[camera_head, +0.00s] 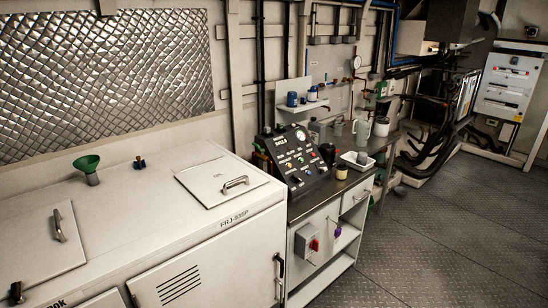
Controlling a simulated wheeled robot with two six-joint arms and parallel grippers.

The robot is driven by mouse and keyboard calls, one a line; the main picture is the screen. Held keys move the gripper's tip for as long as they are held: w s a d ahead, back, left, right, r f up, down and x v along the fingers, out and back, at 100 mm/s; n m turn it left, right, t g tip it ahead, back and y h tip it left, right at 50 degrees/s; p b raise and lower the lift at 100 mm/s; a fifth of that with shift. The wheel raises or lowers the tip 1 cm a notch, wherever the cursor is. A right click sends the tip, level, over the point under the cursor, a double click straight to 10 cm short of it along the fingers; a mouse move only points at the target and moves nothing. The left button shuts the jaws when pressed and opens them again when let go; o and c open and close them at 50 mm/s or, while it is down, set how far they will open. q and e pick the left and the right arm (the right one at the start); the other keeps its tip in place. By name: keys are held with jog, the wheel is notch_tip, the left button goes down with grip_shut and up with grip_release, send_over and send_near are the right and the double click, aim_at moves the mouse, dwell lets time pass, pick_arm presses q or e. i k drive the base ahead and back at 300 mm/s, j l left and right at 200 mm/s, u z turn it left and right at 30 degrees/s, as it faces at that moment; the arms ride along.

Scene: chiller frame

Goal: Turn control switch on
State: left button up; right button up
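A red rotary switch (314,245) sits on a grey box (302,240) on the front of a low white cabinet. Above it, on the dark worktop, stands a sloped black control panel (290,178) with several coloured knobs or buttons and a round dial. The panel's labels are too small to read, so I cannot tell which control is the named switch or how it is set. Neither of my grippers is in view.
A large white chest (205,245) with handled lids fills the left and front. A green funnel (88,168) stands on it. A white tray (357,161) and a pitcher (362,127) stand on the worktop. The floor (450,235) at right is clear.

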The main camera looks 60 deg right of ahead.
aim_at(296, 179)
jog(key=z, duration=2.15)
jog(key=i+l, duration=0.9)
jog(key=i+l+z, duration=0.1)
jog(key=i+l, duration=0.8)
jog(key=i, duration=0.2)
